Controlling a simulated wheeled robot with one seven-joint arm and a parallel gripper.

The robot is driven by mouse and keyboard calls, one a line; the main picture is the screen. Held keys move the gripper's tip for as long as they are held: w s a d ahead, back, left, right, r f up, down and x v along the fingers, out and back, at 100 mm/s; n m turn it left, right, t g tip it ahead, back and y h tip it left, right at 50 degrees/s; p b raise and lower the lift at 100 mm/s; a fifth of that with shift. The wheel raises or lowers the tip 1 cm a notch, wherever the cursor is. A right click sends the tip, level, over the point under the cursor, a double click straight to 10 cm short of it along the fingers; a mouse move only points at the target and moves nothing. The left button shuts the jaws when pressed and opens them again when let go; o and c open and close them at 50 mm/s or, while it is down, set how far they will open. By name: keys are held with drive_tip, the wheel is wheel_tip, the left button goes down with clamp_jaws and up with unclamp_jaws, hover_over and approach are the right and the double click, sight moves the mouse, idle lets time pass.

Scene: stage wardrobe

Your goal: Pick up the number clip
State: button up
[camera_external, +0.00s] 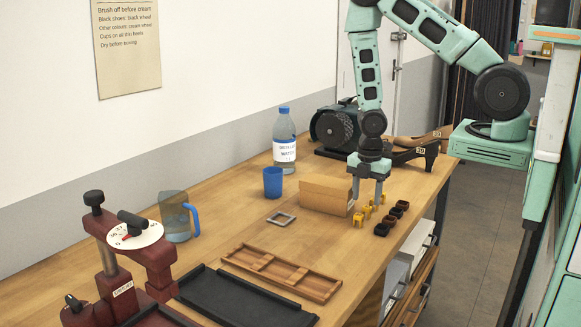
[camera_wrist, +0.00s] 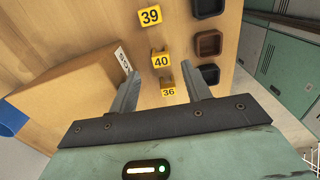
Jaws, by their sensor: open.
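Three yellow number clips stand in a row in the wrist view: 39 (camera_wrist: 150,16), 40 (camera_wrist: 160,60) and 36 (camera_wrist: 168,91). The 36 clip is nearest my gripper (camera_wrist: 163,76) and shows between its two fingers, with the 40 clip just beyond the fingertips. My gripper is open and empty, pointing down. In the external view the clips show as small yellow pieces, one (camera_external: 358,219) clear of the fingers, and my gripper (camera_external: 366,201) hangs just above them. The fingers partly hide the other clips there. I cannot tell the exact height gap.
A cardboard box (camera_external: 325,193) stands close left of my gripper. Several small dark cups (camera_external: 381,229) line the table's right edge. Behind are shoes (camera_external: 415,153), a black-and-green machine (camera_external: 334,127), a bottle (camera_external: 284,140) and a blue cup (camera_external: 272,182). Wooden (camera_external: 283,272) and black trays (camera_external: 246,301) lie in front.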

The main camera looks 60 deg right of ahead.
sight(370, 208)
drive_tip(key=shift+s+d+f+p, duration=0.1)
drive_tip(key=shift+f+p, duration=0.35)
drive_tip(key=shift+f, duration=0.75)
drive_tip(key=shift+s+d+f+p, duration=0.1)
drive_tip(key=shift+f+p, duration=0.35)
drive_tip(key=shift+f, duration=0.75)
drive_tip(key=c, duration=1)
